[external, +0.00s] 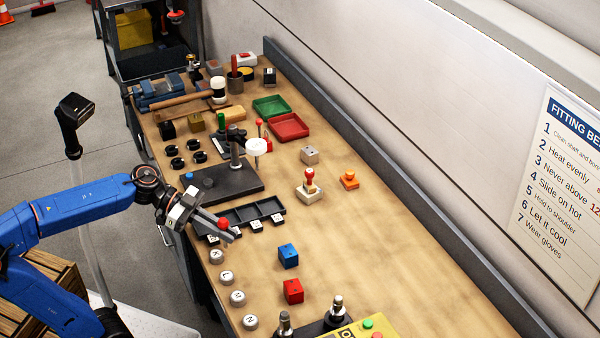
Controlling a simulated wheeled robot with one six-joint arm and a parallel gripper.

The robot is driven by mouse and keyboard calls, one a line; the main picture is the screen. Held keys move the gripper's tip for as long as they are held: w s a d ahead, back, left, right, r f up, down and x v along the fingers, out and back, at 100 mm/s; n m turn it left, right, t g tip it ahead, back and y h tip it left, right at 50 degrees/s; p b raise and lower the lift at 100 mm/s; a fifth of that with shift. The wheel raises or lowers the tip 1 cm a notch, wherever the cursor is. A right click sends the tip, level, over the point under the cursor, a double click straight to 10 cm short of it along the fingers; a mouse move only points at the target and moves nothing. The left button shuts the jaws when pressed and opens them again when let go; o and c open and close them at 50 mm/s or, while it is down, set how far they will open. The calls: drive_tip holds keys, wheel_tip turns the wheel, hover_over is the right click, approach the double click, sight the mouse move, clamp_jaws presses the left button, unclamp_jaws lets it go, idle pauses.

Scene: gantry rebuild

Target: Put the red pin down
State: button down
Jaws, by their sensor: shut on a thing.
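The red pin (223,223) shows as a small red round top between the fingers of my gripper (226,228). My gripper is shut on it, above the left edge of the wooden bench (350,255), close to the front of a dark compartment tray (262,209). The lower part of the pin is hidden by the fingers. I cannot tell whether the pin touches anything below.
Round lettered discs (238,298) line the bench's left edge. A blue block (288,255) and a red block (293,290) stand to the right. A dark fixture plate (222,182) lies behind the tray. The bench's right middle is clear.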

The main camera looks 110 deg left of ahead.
drive_tip(key=shift+w, duration=2.3)
hover_over(286, 273)
drive_tip(key=shift+f, duration=0.1)
drive_tip(key=f, duration=0.3)
drive_tip(key=shift+w+f, duration=0.1)
drive_tip(key=shift+w, duration=0.2)
drive_tip(key=v, duration=1)
drive_tip(key=shift+s+d, duration=0.15)
drive_tip(key=x, duration=0.9)
drive_tip(key=shift+w+f, duration=0.15)
drive_tip(key=shift+w, duration=0.2)
drive_tip(key=r, duration=0.3)
drive_tip(key=shift+s+a+r, duration=0.15)
drive_tip(key=shift+s+a, duration=0.05)
drive_tip(key=shift+s, duration=0.65)
